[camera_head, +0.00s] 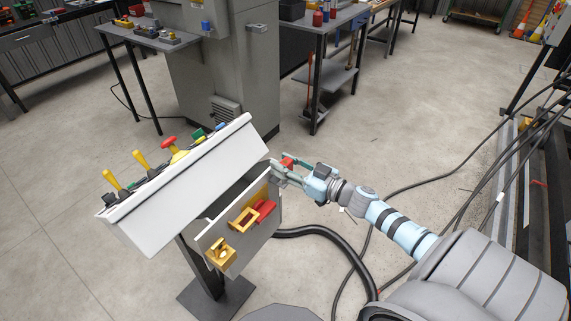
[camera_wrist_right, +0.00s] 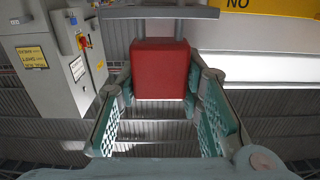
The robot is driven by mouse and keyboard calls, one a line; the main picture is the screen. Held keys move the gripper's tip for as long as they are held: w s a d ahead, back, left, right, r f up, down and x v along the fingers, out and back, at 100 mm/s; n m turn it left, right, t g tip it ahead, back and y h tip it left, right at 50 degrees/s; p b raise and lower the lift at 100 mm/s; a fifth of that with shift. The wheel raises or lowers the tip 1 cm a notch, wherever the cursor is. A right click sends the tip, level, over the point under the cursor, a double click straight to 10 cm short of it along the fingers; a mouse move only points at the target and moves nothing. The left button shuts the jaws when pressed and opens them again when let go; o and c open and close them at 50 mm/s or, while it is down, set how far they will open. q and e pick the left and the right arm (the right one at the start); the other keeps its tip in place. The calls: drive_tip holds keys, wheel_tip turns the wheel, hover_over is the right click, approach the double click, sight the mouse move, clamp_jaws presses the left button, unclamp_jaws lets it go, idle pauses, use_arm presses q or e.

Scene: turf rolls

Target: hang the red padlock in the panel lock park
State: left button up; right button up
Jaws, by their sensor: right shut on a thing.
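The red padlock (camera_wrist_right: 160,68) is between the fingers of my right gripper (camera_wrist_right: 160,100) in the right wrist view. Its two grey shackle legs rise to a grey bar across the top, and I cannot tell whether the shackle is around the bar or behind it. In the head view my right gripper (camera_head: 284,172) is shut on the padlock (camera_head: 288,162), beside the upper right end of the upright grey panel (camera_head: 225,262). The panel carries yellow brackets (camera_head: 221,252) and a red piece (camera_head: 266,209). I cannot tell which part is the lock park. My left gripper is out of view.
A white sloped console (camera_head: 190,190) with yellow, red, green and blue controls stands over the panel, close to my gripper. A thick black hose (camera_head: 325,236) lies on the floor. Grey tables and a cabinet (camera_head: 220,70) stand behind. Floor to the right is mostly open, with cables.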

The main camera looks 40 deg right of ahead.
drive_tip(key=shift+f+b, duration=0.55)
drive_tip(key=shift+f, duration=0.25)
drive_tip(key=o, duration=1.3)
drive_tip(key=v, duration=1.2)
